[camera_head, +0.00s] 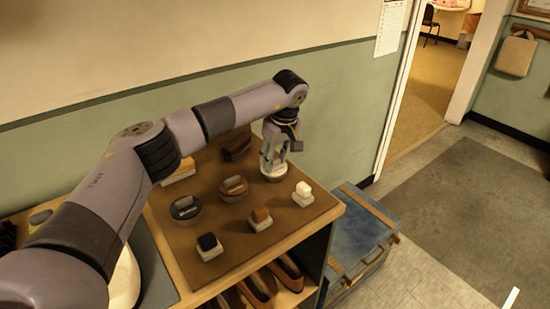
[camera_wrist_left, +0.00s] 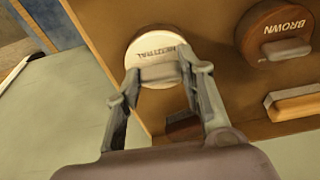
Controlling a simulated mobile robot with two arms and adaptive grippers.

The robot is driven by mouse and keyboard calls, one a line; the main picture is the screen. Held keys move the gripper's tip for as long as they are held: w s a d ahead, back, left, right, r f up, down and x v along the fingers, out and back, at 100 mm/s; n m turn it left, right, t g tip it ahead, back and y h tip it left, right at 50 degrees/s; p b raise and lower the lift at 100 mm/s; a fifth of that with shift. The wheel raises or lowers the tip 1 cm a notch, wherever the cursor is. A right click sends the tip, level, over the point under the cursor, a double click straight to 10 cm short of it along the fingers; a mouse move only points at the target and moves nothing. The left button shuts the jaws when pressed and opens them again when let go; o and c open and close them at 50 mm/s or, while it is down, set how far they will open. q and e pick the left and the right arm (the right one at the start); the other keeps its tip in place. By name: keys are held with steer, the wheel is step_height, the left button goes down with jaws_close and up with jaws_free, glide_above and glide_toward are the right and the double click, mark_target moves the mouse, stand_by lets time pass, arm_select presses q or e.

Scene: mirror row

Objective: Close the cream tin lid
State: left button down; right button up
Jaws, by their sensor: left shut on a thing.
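The cream tin (camera_head: 272,178) is a low round white tin at the back right of the brown mat. In the left wrist view its round lid (camera_wrist_left: 152,47) reads NEUTRAL and has a raised grip bar (camera_wrist_left: 163,73) across it. My left gripper (camera_head: 273,163) points down over the tin, with its fingers on either side of the bar. In the left wrist view the gripper (camera_wrist_left: 165,76) is shut on the bar. The fingers hide part of the lid, and I cannot tell whether the lid sits fully down. My right gripper is not in view.
The brown mat (camera_head: 207,240) also holds a black tin (camera_head: 186,208), a brown tin (camera_head: 233,188) and several small brushes or blocks, including a white-topped one (camera_head: 303,194) near the cream tin. A green wall stands close behind. A blue chest (camera_head: 362,232) stands right of the shelf.

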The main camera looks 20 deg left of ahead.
mark_target(281, 173)
arm_select(q)
steer(key=c, duration=1.4)
jaws_free()
steer(key=o, duration=0.4)
steer(key=shift+c, duration=0.2)
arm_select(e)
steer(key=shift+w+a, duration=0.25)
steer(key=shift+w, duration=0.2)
arm_select(q)
steer(key=shift+r, duration=0.1)
steer(key=v, duration=1.1)
steer(key=shift+d+r, duration=0.15)
steer(key=shift+r, duration=0.2)
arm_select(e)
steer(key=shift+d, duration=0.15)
arm_select(q)
steer(key=shift+f, duration=0.1)
